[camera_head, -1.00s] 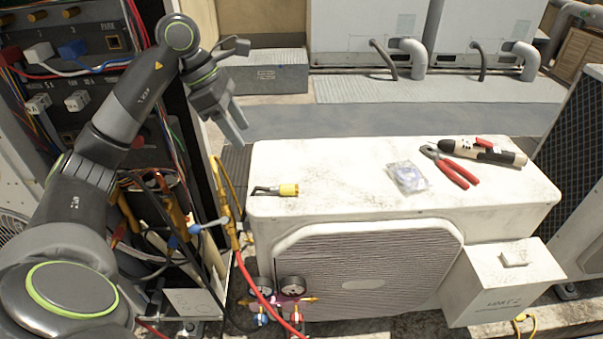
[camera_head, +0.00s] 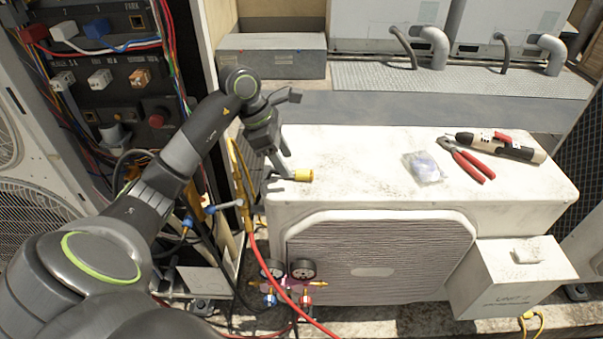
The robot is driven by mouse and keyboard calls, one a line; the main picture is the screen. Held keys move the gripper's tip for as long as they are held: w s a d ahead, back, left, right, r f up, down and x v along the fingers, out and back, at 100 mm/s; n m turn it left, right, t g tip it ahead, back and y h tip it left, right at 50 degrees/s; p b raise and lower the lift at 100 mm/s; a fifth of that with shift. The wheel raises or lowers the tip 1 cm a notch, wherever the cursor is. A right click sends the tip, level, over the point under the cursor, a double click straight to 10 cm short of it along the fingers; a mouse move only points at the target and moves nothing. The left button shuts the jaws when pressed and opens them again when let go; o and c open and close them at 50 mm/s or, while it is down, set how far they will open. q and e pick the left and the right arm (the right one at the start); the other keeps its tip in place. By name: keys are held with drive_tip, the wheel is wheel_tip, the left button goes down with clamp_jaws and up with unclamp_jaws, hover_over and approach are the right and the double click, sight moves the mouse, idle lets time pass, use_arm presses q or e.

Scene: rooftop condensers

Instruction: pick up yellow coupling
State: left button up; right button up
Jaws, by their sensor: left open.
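The yellow coupling (camera_head: 304,175) lies on the left end of the white condenser's top (camera_head: 350,160). It is a short yellow cylinder with a dark stem toward the left, mostly hidden behind my gripper. My left gripper (camera_head: 284,172) reaches down from the upper left, open, with its fingertips at the left side of the coupling, over the stem. I cannot tell whether the fingers touch it. My right gripper is out of view.
Red-handled pliers (camera_head: 467,163), a small clear bag (camera_head: 423,167) and a black-and-beige tool (camera_head: 500,146) lie farther right on the condenser. Hoses and a gauge set (camera_head: 289,270) hang at its front left. An open electrical cabinet (camera_head: 110,80) stands on the left.

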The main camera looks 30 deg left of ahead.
sight(292, 172)
use_arm(q)
drive_tip(key=x, duration=0.3)
drive_tip(key=shift+w+d+f, duration=0.1)
drive_tip(key=shift+f, duration=0.25)
clamp_jaws()
